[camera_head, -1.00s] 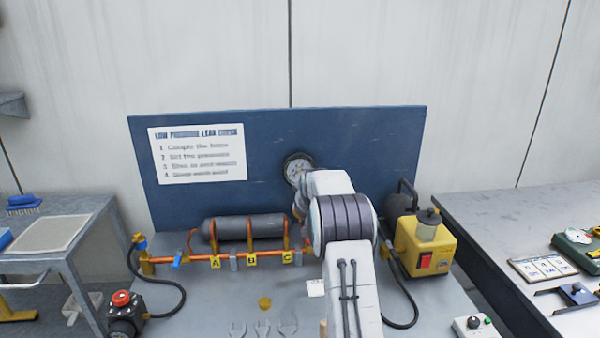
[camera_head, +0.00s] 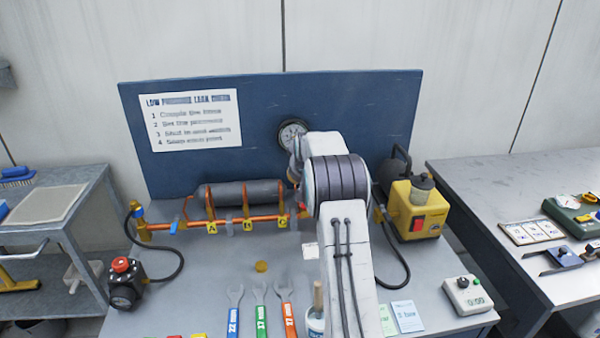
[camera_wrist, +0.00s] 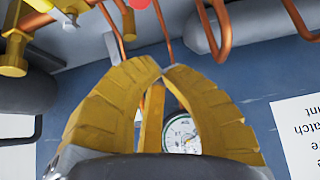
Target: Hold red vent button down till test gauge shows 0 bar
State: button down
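The round white-faced gauge (camera_head: 292,133) is mounted on the blue board, partly covered by my arm in the head view. It also shows between my fingers in the wrist view (camera_wrist: 181,133); its reading is too small to tell. My gripper (camera_wrist: 162,70) has yellow fingers whose tips come together with nothing visible between them. In the head view it is hidden behind my arm. A small red round part (camera_wrist: 139,3) shows at the top edge of the wrist view, beyond the fingertips and apart from them; I cannot tell for sure that it is the vent button.
Copper pipework (camera_head: 262,218) with yellow tags runs before a grey cylinder (camera_head: 240,192). A black device with a red top (camera_head: 121,266) stands left, a yellow pump (camera_head: 415,210) right. Several wrenches (camera_head: 260,310) and a small control box (camera_head: 467,296) lie in front.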

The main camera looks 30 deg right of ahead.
notch_tip(320, 180, up, 4)
jog(key=p, duration=0.6)
jog(key=shift+f, duration=0.15)
jog(key=shift+f, duration=0.15)
notch_tip(320, 180, down, 7)
jog(key=shift+r+b, duration=0.1)
jog(key=shift+b, duration=1.15)
jog(key=shift+f+b, duration=0.85)
jog(key=shift+b, duration=0.4)
jog(key=c, duration=2)
grip_release()
jog(key=shift+f+b, duration=0.3)
grip_shut()
jog(key=shift+f, duration=0.2)
jog(key=shift+s+f+b, duration=0.1)
jog(key=shift+f+b, duration=0.55)
jog(key=shift+b, duration=0.15)
